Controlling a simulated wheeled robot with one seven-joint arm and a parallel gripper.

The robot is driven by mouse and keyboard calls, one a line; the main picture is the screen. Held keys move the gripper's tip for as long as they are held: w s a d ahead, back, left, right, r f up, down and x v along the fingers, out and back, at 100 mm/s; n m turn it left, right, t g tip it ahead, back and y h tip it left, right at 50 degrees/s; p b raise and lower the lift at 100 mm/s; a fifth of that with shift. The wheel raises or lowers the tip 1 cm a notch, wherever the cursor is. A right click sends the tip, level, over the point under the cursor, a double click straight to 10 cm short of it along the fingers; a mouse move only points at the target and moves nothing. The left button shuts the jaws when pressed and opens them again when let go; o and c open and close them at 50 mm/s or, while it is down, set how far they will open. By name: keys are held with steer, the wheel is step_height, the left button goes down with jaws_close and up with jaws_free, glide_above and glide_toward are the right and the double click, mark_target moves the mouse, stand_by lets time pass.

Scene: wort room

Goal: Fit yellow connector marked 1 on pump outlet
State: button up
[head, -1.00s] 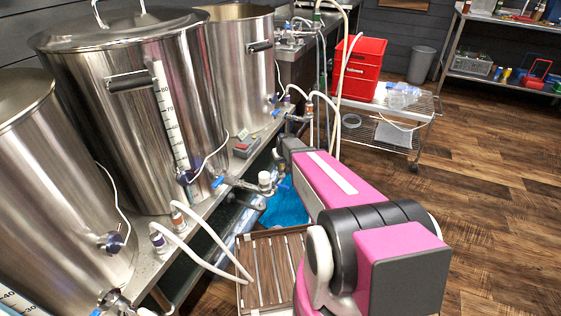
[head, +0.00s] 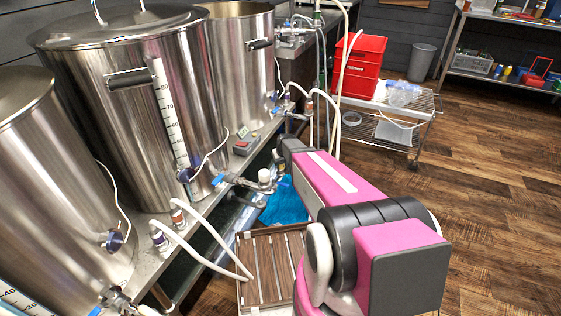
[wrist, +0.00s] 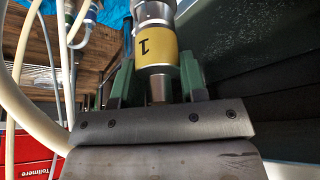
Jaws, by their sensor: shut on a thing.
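The yellow connector marked 1 (wrist: 157,48) is a metal fitting with a yellow band, upright in the middle of the wrist view. The black "1" on the band faces the camera. My gripper (wrist: 158,78) has its green fingers on either side of the connector and is shut on it. The metal goes on above the band to the top edge of the wrist view; I cannot tell whether that part is the pump outlet or whether the two are joined. In the head view my arm hides the gripper and connector, and I cannot make out the pump outlet.
Large steel kettles (head: 120,90) stand on a bench at left, with valves and white hoses (head: 205,226) along its front. A slatted wooden crate (head: 270,262) is low beside it. A wire cart (head: 425,118) carries red bins (head: 360,68). The wood floor at right is clear.

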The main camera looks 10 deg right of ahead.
steer(key=shift+f, duration=0.4)
steer(key=o, duration=1.1)
steer(key=shift+s+r, duration=0.1)
steer(key=shift+r, duration=0.05)
steer(key=a+v, duration=0.1)
steer(key=v, duration=0.9)
steer(key=s+r+m+g, duration=0.1)
steer(key=s+r+g, duration=0.1)
steer(key=s, duration=0.8)
steer(key=s+r+m+g+h, duration=0.1)
steer(key=s+r+g, duration=0.1)
steer(key=s, duration=0.9)
steer(key=shift+r, duration=0.9)
